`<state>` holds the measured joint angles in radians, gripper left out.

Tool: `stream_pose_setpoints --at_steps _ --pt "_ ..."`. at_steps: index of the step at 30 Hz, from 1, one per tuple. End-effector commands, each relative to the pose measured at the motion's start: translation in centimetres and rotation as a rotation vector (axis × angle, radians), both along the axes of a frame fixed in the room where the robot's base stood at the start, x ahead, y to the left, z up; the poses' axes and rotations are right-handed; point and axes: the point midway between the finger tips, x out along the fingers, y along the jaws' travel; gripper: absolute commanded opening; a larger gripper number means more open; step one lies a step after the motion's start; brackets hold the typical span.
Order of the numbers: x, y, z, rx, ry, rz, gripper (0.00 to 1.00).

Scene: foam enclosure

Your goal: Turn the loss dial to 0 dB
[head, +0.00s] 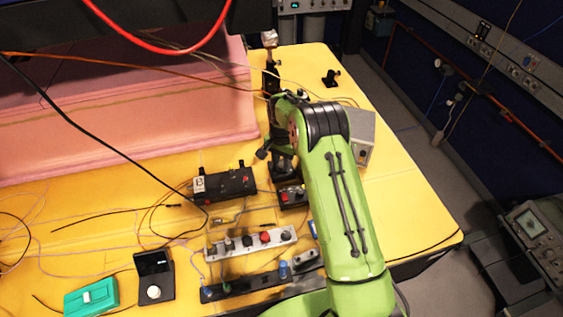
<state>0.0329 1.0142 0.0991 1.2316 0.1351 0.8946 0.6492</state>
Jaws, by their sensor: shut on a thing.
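My green arm reaches up from the bottom and bends at its black joint, with the wrist turned down to the left. My gripper (283,172) is a small dark shape below the wrist, shut at a small black box (293,197) with knobs, right of centre. What lies between the fingers looks like the loss dial on that box, but the fingers and wrist hide it. The dial's marks and pointer are too small to read from here.
A black box (224,185) stands just left of the gripper. A silver strip with knobs (250,244), a black strip (245,287), a black unit with a white knob (153,278) and a green box (91,298) lie nearer. A grey box (359,140) is behind my arm. Loose cables cross the yellow table (405,205).

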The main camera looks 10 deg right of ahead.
Motion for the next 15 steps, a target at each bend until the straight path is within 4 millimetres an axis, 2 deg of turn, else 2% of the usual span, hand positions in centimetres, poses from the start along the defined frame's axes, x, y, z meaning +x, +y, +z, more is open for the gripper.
stream_pose_setpoints --at_steps 15 --pt "0.08 0.00 -0.03 0.000 -0.003 0.451 0.00"
